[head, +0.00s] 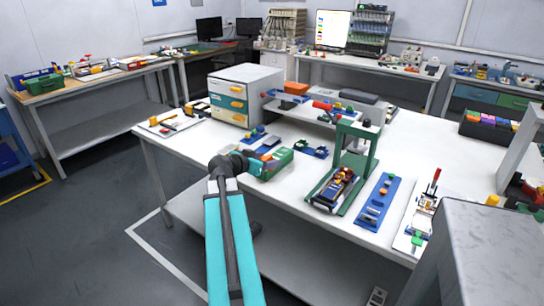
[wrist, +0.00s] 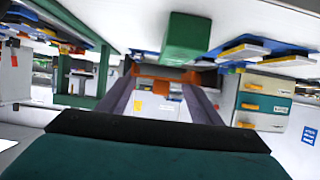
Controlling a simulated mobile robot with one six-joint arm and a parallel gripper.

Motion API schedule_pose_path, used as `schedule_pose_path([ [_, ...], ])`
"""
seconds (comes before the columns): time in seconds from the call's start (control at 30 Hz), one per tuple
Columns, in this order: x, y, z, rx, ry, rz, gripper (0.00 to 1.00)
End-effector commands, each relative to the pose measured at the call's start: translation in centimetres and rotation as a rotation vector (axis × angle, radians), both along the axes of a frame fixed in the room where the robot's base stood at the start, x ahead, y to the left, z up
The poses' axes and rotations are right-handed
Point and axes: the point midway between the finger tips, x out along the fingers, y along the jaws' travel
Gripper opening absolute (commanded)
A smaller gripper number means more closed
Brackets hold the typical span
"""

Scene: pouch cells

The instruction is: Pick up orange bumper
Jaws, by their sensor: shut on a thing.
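My gripper (wrist: 165,80) is shut on the orange bumper (wrist: 160,71), which spans the gap between the two fingertips in the wrist view. The wrist view looks upside down, and the bumper is partly shaded there. A green block (wrist: 187,38) is close to the bumper, and I cannot tell whether they touch. In the head view my gripper (head: 254,165) is at the front edge of the white table, beside the green block (head: 279,160). The bumper is hard to make out there, mostly hidden by my gripper.
The white table (head: 320,178) carries a white drawer cabinet (head: 261,81) at the back left and a green press frame (head: 372,135) to the right. Blue trays with small parts lie behind the green block. Open floor (head: 95,210) is at the left.

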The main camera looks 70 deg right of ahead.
Motion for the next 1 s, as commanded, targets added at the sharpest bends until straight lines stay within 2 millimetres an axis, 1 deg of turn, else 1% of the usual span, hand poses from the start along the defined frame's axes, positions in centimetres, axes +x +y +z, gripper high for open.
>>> schedule_pose_path([
  [0.03, -0.1, 1.1, 0.0, -0.001, 0.0, 0.001, 0.37],
  [0.1, -0.2, 2.0, 0.1, -0.001, 0.0, 0.0, 0.37],
  [0.3, -0.2, 4.0, 0.3, -0.001, 0.0, 0.0, 0.37],
  [0.4, -0.2, 4.7, 0.4, -0.001, 0.0, 0.0, 0.37],
  [0.53, -0.1, 5.1, 0.5, 0.0, 0.001, -0.002, 0.37],
  [1.0, 0.1, 5.0, 0.5, 0.003, 0.002, -0.006, 0.37],
])
